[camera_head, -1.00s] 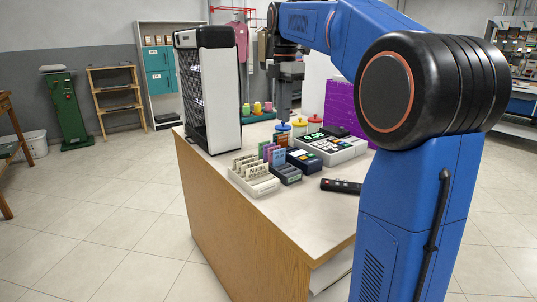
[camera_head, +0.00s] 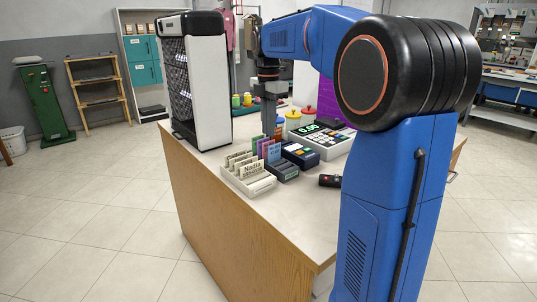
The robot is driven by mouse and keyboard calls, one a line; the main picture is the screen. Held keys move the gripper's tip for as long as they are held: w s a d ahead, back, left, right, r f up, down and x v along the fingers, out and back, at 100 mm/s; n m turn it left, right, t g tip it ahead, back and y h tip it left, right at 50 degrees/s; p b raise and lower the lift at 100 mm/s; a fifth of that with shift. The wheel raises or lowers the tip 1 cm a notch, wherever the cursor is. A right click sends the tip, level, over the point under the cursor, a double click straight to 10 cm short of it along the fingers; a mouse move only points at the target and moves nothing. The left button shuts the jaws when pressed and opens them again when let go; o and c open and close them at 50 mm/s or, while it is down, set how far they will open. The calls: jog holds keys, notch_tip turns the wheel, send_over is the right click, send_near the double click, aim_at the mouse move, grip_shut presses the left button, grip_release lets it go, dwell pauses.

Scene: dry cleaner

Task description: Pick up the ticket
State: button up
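Several coloured tickets, green, purple and blue (camera_head: 268,149), stand upright in a dark holder (camera_head: 284,172) on the counter. Several cream cards, one reading "Nadia" (camera_head: 249,167), stand in a pale tray (camera_head: 250,185) to their left. I cannot tell which one is the ticket meant. My gripper (camera_head: 269,132) points down just above or behind the coloured tickets. Its fingertips are small and partly merged with the things behind, so I cannot see whether it is open or touching anything.
On the counter (camera_head: 306,215) are a white and black cabinet (camera_head: 210,95), a card terminal (camera_head: 300,154), a cash register (camera_head: 325,143), a black handheld device (camera_head: 329,181) and lidded jars (camera_head: 308,117). The counter's front part is clear.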

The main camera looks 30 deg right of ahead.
jog(key=shift+w+d+f, duration=0.1)
jog(key=shift+f, duration=1.85)
jog(key=shift+w+d+f, duration=0.1)
jog(key=shift+f, duration=1.8)
grip_shut()
notch_tip(320, 180, up, 10)
